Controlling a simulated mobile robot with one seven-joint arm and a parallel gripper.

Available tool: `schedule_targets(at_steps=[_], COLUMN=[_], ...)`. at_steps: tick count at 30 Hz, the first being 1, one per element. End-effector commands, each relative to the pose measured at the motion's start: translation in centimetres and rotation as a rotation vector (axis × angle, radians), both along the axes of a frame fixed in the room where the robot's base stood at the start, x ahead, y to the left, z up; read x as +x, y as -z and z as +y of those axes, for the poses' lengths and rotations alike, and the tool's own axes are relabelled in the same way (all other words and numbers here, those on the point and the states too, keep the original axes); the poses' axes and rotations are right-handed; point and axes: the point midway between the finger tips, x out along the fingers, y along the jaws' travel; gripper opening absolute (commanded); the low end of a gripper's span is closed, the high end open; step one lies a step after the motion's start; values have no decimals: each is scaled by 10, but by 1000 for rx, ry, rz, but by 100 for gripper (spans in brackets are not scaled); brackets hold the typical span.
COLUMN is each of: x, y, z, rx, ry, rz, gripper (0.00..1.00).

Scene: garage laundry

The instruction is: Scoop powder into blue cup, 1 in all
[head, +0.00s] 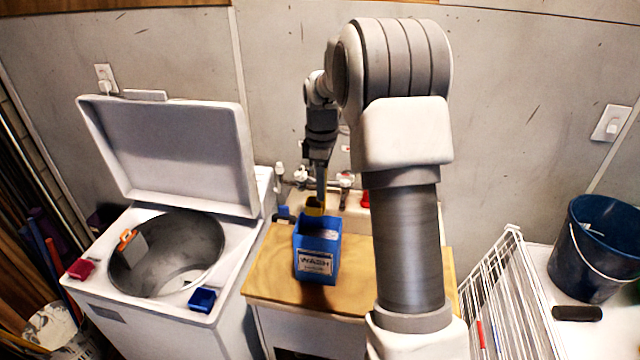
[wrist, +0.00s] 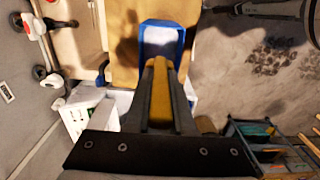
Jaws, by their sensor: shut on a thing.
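A blue box marked WASH (head: 318,262) stands open on the wooden top in the head view. In the wrist view the box (wrist: 180,38) shows pale powder (wrist: 160,40) inside. My gripper (head: 318,200) points down over the box. It is shut on a yellow handle (wrist: 160,95), which I take to be the scoop's. The scoop's bowl is hidden, so I cannot tell whether it holds powder. A small blue cup (head: 203,300) sits on the front right corner of the washing machine, left of the box and apart from my gripper.
The white washing machine (head: 140,311) has its lid (head: 170,150) up and its drum (head: 185,250) open. A red cup (head: 81,269) sits on its left corner. A sink with taps (head: 345,180) is behind the box. A white wire rack (head: 500,290) and dark blue bucket (head: 590,265) stand at right.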

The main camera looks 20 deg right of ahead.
Motion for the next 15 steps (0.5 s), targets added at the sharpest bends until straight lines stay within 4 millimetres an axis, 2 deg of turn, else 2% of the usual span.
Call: schedule_targets(at_steps=[15], x=[0], y=[47], z=[0], rx=[0], ry=[0], rz=[1], gripper=[0])
